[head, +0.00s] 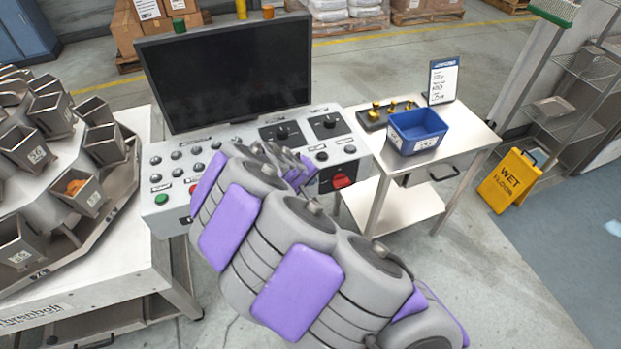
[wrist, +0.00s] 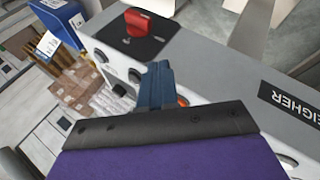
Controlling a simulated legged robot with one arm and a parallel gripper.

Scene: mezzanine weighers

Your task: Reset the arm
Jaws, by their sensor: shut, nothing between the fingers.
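My arm reaches over the control console (head: 215,150) in the head view. My gripper (wrist: 155,82) is shut and empty; in the wrist view its blue-grey fingers stand close over the console's edge. In the head view, its end is small and largely hidden by my arm links. A red rotary knob (head: 342,181) on a dark plate sits at the console's front right; it also shows in the wrist view (wrist: 137,22), beyond and left of the fingertips, apart from them. An orange-red part beside the fingers is mostly covered.
A black monitor (head: 225,75) stands behind the console. At left is a multihead weigher (head: 60,180) with several metal buckets. At right, a steel table (head: 465,135) bears a blue bin (head: 417,130) and a sign. A yellow wet-floor sign (head: 510,180) stands on the floor.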

